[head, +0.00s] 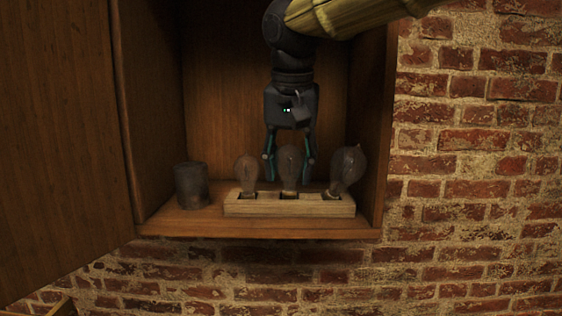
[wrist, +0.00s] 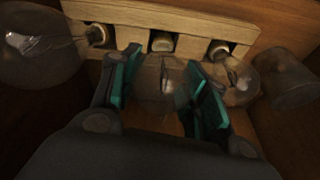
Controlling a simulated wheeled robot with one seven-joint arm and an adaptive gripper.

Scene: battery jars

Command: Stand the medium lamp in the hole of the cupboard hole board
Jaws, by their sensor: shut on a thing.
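The medium lamp (head: 290,168), a clear glass bulb, is upright at the middle hole of the pale wooden hole board (head: 262,208). My gripper (head: 290,168) comes down from above and is shut on its glass, one finger on each side. In the wrist view the medium lamp (wrist: 160,82) is between the teal finger pads (wrist: 160,95), with its base at the middle hole. How deep the base sits cannot be told. The small lamp (head: 246,172) stands in the left hole. The large lamp (head: 346,168) is in the right hole, leaning right.
A dark round jar (head: 191,186) stands left of the board on the cupboard floor (head: 180,224). The cupboard's right wall (head: 376,120) is close to the large lamp. The open door (head: 60,130) is at left, and a brick wall (head: 475,150) is at right.

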